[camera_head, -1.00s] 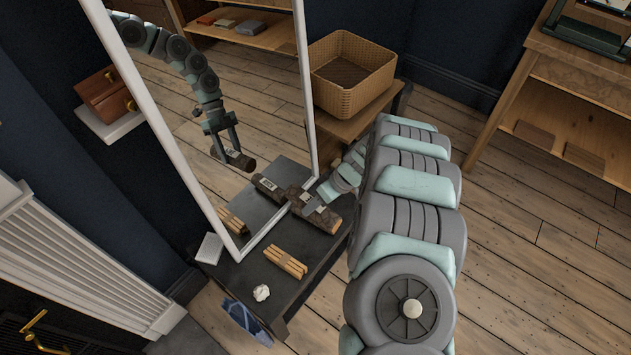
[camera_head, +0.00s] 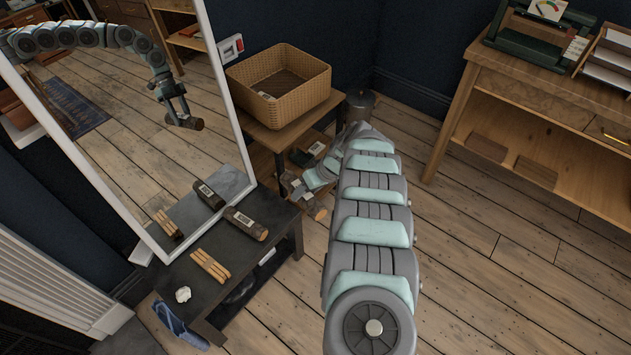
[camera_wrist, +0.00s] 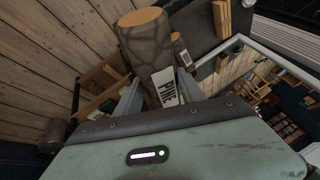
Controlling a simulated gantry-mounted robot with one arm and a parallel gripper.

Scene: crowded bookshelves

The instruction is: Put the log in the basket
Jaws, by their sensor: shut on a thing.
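A bark-covered log with a pale cut end (camera_wrist: 147,50) and a white label reading "PINE" is between the fingers of my gripper (camera_wrist: 160,92). My gripper is shut on it. In the head view the held log (camera_head: 316,209) is just right of the black table, beside and below the basket's stand, partly hidden by my gripper (camera_head: 297,188). The tan wicker basket (camera_head: 305,95) stands on a wooden side table at the back. A small item with a white label (camera_head: 266,95) lies inside it. A second labelled log (camera_head: 246,223) lies on the black table.
Wooden sticks (camera_head: 209,265) and a crumpled white ball (camera_head: 183,294) lie there. A metal bin (camera_head: 360,104) stands right of the basket.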

